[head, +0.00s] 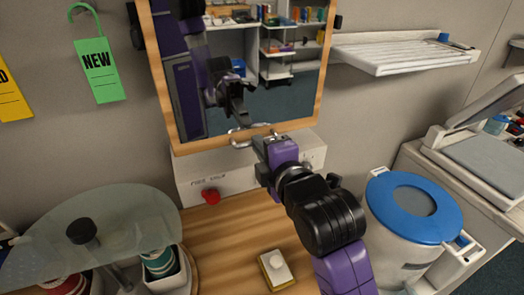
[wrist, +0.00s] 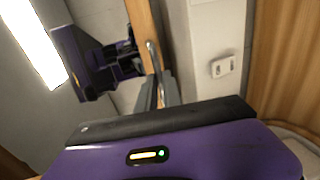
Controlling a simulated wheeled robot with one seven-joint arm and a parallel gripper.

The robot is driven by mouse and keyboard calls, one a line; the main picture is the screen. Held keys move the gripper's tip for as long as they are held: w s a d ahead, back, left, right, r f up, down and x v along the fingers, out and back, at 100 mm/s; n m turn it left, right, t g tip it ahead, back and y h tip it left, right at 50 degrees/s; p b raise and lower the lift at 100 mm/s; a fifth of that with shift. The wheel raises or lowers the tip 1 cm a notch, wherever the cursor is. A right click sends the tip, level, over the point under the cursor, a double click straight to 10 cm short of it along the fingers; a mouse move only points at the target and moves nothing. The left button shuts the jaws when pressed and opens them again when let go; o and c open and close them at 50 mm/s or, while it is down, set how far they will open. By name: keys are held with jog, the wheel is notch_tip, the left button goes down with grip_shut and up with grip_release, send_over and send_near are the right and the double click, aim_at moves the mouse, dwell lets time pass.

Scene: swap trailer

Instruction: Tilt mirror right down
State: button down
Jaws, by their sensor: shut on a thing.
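The mirror (head: 285,97) has a wooden frame and hangs on the wall at the top centre of the head view, leaning to one side. It reflects my purple arm and shelves. A metal handle (head: 240,129) sits at its lower edge. My gripper (head: 258,141) is shut on this handle. In the wrist view, the fingers (wrist: 159,93) close around the handle (wrist: 153,58), beside the wooden frame edge (wrist: 139,18). The mirror's glass (wrist: 88,18) there reflects my gripper. The fingers partly hide the handle.
A glass shelf (head: 110,225) is at left and a blue-lidded bin (head: 383,212) at right. A small push button (head: 276,268) lies on the wooden counter (head: 225,245). A white rack (head: 400,52) is at upper right.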

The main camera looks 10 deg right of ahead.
jog(key=w+b, duration=0.1)
jog(key=b, duration=0.1)
jog(key=w+f+t+b, duration=0.1)
jog(key=w+a+t+b, duration=0.1)
jog(key=b, duration=0.1)
jog(key=shift+w+a+f+y+b, duration=0.1)
jog(key=shift+w+f+y+b, duration=0.1)
jog(key=shift+w+y+b, duration=0.15)
jog(key=shift+w+a+b, duration=0.15)
jog(key=shift+w+b, duration=0.55)
jog(key=shift+b, duration=0.15)
jog(key=shift+w+a+r+t, duration=0.1)
jog(key=shift+w+r+t, duration=0.2)
jog(key=shift+r+t, duration=0.1)
jog(key=c, duration=1.5)
grip_release()
jog(key=b+v, duration=0.1)
jog(key=v, duration=0.6)
jog(key=shift+s, duration=0.35)
